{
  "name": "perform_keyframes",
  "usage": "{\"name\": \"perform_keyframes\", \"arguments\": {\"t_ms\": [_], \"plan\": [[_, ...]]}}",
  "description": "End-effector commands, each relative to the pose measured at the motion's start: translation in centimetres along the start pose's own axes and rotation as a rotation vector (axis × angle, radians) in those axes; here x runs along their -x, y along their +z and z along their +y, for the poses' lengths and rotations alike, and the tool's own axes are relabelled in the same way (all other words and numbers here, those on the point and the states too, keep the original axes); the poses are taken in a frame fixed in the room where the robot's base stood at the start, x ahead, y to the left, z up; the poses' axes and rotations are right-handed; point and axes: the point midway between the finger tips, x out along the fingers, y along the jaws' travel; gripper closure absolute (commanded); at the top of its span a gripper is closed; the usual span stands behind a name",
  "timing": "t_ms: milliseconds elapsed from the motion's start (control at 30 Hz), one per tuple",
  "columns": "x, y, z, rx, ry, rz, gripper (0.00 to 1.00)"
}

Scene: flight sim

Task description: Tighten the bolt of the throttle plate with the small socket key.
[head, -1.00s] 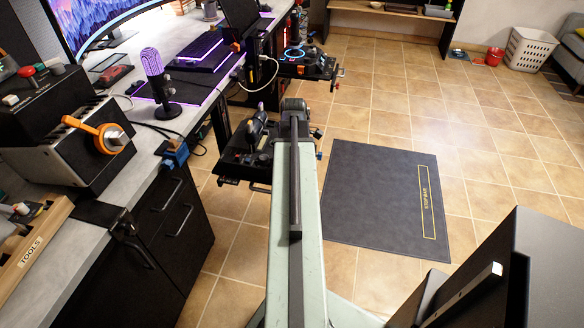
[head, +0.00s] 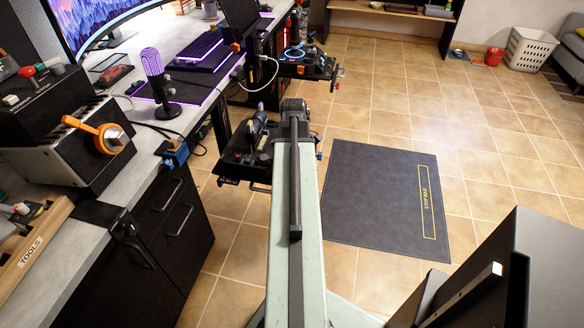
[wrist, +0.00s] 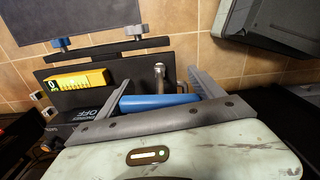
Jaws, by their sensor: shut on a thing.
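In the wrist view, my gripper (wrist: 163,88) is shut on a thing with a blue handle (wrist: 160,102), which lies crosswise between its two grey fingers. This looks like the small socket key. An upright metal shaft (wrist: 160,76) shows just beyond the handle; I cannot tell whether it belongs to the key. A dark plate (wrist: 125,72) stands behind the fingers. The bolt cannot be made out, nor whether the key touches it. In the head view, a black plate with control levers (head: 235,165) sits beside my arm at the desk edge. My arm hides the gripper there.
In the head view, the desk (head: 130,85) with a microphone (head: 157,80) is at left. A dark mat (head: 382,205) lies on open tiled floor at right.

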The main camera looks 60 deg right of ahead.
Motion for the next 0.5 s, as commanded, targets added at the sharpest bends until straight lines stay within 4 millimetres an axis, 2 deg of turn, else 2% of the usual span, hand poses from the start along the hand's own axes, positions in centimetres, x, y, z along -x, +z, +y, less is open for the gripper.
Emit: {"name": "perform_keyframes", "arguments": {"t_ms": [133, 367, 500], "plan": [[0.0, -0.05, -0.01, -0.121, 0.002, 0.001, 0.8], [0.0, -0.05, 0.0, -0.135, 0.003, 0.001, 0.8], [0.0, -0.06, 0.0, -0.249, 0.005, 0.001, 0.8]]}}
